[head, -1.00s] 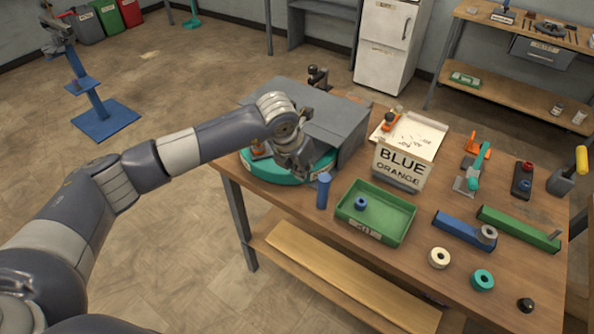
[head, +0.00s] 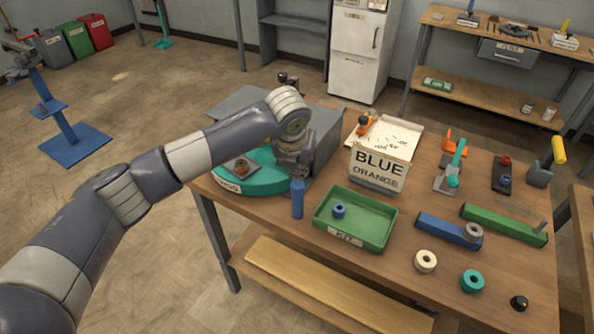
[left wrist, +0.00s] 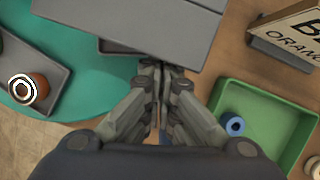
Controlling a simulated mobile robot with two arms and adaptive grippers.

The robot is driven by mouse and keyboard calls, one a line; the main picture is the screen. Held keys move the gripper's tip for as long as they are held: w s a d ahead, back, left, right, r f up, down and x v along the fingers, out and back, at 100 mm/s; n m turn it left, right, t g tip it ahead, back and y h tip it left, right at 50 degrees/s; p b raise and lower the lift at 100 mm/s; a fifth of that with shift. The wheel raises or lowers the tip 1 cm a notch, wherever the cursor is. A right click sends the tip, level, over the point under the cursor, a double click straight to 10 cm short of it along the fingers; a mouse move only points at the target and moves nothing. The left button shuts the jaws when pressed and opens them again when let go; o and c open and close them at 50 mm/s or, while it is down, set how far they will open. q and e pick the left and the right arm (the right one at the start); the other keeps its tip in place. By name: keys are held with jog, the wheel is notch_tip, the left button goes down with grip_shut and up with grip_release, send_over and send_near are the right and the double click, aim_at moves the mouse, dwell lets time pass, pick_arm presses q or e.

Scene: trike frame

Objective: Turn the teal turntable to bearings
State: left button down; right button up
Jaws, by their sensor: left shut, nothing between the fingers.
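The teal turntable (head: 268,182) sits at the left end of the workbench, its back part hidden under a grey housing (head: 325,135). A pale label (head: 230,187), only partly readable, is on its front left rim. A grey tray (left wrist: 48,88) with an orange, ring-topped part (left wrist: 36,88) rests on its exposed left side. My left gripper (head: 293,172) is shut and empty at the turntable's right edge, in front of the housing. In the left wrist view its fingers (left wrist: 163,125) point at the housing's edge; contact with the turntable is unclear. My right gripper is not in view.
A blue cylinder (head: 298,199) stands close in front of my left gripper. A green tray (head: 375,232) holding a blue ring is to its right. A sign reading BLUE and ORANGE (head: 380,168) stands behind that tray. Several rings and tools occupy the bench's right side.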

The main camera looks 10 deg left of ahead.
pick_arm(q)
jog(key=shift+w+d, duration=0.1)
jog(key=shift+d, duration=0.05)
dwell(0.6)
jog(key=shift+r, duration=0.4)
jog(key=v, duration=1.1)
